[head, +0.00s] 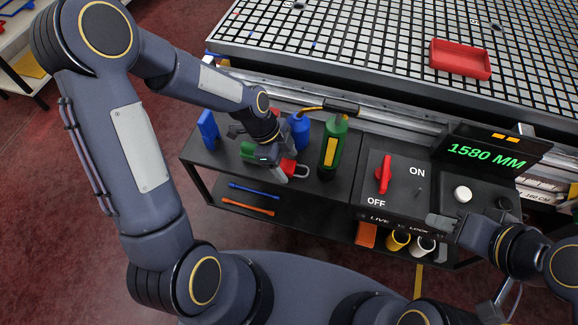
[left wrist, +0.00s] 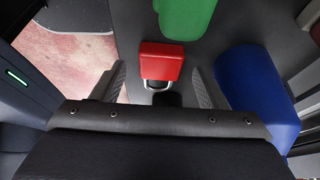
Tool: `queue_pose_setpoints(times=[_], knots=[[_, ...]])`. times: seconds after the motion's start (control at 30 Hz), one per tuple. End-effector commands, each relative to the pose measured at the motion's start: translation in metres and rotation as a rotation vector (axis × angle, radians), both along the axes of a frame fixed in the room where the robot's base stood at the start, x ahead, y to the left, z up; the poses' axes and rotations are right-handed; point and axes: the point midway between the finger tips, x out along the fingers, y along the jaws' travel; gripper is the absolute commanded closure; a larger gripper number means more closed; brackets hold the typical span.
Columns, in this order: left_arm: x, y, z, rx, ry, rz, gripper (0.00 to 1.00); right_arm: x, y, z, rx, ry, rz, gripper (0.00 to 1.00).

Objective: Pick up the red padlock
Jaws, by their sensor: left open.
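The red padlock (head: 288,166) lies on the dark side shelf, partly covered by my left gripper (head: 272,160) in the head view. In the left wrist view the padlock (left wrist: 161,62) shows its red body, with its metal shackle toward my palm. My left gripper (left wrist: 157,75) is open, with one finger on each side of the padlock and gaps visible between. Whether the fingertips are down at its height is hard to tell. My right gripper (head: 448,222) is by the front edge of the control panel, far from the padlock; its jaws are too small to read.
A green object (left wrist: 187,14) and a blue one (left wrist: 255,92) are close to the padlock. A green bottle with a yellow label (head: 331,150) stands to its right. The ON/OFF panel's red handle (head: 383,174) is further right. A red tray (head: 460,59) sits on the grid table.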

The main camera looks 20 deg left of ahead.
Motion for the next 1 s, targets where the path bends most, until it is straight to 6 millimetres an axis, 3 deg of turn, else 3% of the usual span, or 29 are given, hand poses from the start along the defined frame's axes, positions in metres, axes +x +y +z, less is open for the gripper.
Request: queue_pose_setpoints(times=[0.3, 0.7, 1.0], knots=[[-0.0001, -0.0024, -0.0059, 0.000, -0.001, 0.001, 0.34, 0.0000, 0.0000, -0.0002, 0.000, 0.000, 0.000, 0.62], [0.0001, -0.0024, -0.0055, 0.000, -0.001, 0.002, 0.85, 0.0000, 0.0000, -0.0002, 0.000, 0.000, 0.000, 0.62], [0.0004, -0.0024, -0.0026, 0.000, -0.002, 0.002, 0.85, 0.0000, 0.0001, 0.0001, 0.000, 0.000, 0.000, 0.62]])
